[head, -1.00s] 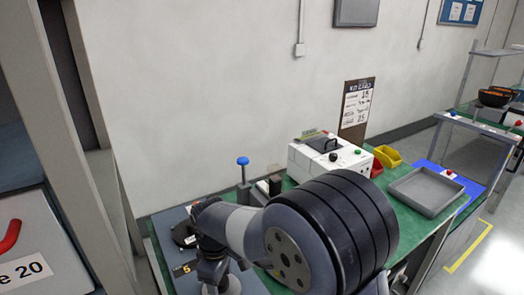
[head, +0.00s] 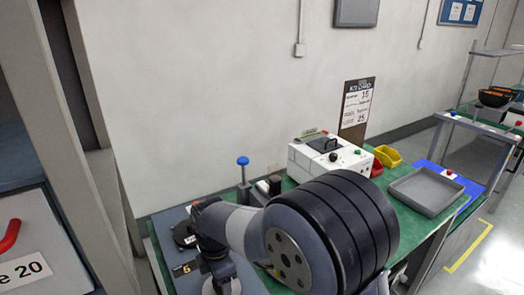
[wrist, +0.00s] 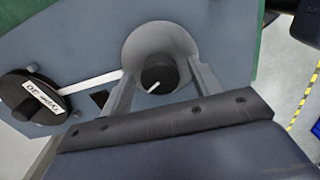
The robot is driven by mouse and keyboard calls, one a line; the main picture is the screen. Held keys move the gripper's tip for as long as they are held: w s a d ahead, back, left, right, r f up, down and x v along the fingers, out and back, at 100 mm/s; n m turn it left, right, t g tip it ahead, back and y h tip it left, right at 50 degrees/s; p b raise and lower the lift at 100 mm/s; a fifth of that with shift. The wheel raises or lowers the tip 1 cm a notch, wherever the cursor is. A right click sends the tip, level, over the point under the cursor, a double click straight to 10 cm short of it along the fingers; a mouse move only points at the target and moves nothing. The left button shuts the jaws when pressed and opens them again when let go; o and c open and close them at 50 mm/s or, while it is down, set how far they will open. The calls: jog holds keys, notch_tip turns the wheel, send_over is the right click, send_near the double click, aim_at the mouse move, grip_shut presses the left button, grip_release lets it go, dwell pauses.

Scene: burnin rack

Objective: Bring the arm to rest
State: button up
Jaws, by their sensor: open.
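My arm (head: 330,230) reaches out over a green bench, bent down at the wrist. My gripper (wrist: 160,72) points down with its two fingers apart. In the wrist view a grey round cup-like part (wrist: 160,38) with a dark centre and a small white pin lies beyond and between the fingers. I cannot tell whether the fingers touch it. A black disc (wrist: 35,98) with a white label lies to the left on the grey-blue plate (wrist: 85,45). In the head view the disc (head: 184,234) is beside my wrist, and the fingers cannot be made out.
A blue-topped post (head: 243,162) stands behind my arm. A grey upright frame (head: 92,130) stands close on the left.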

jog(key=shift+n, duration=1.2)
